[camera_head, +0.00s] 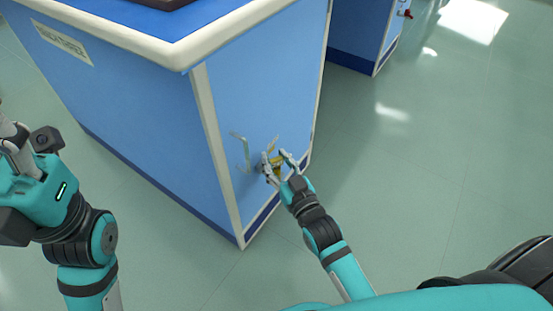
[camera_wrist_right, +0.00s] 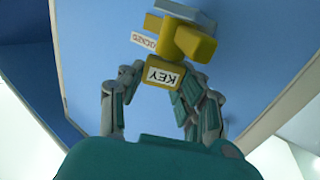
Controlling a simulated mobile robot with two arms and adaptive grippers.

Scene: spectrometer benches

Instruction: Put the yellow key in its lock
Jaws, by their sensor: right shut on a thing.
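My right gripper (camera_head: 277,165) is at the blue side panel of the bench, low near its corner. In the right wrist view my right gripper (camera_wrist_right: 160,90) is shut on the yellow key (camera_wrist_right: 166,74), which has a white KEY label that reads upside down. Just beyond the key is another yellow block with a grey top (camera_wrist_right: 186,40), which looks like the lock, beside a white label seemingly reading LOCKED (camera_wrist_right: 145,42). The key and this block overlap in the view; I cannot tell whether they touch or how deep the key sits. My left gripper (camera_head: 18,150) is at the left picture edge, partly cut off.
The blue bench (camera_head: 130,100) with a white rim fills the upper left, with a dark object (camera_head: 160,3) on top. Another blue bench (camera_head: 365,35) stands behind at the upper right. The green floor (camera_head: 430,160) on the right is clear.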

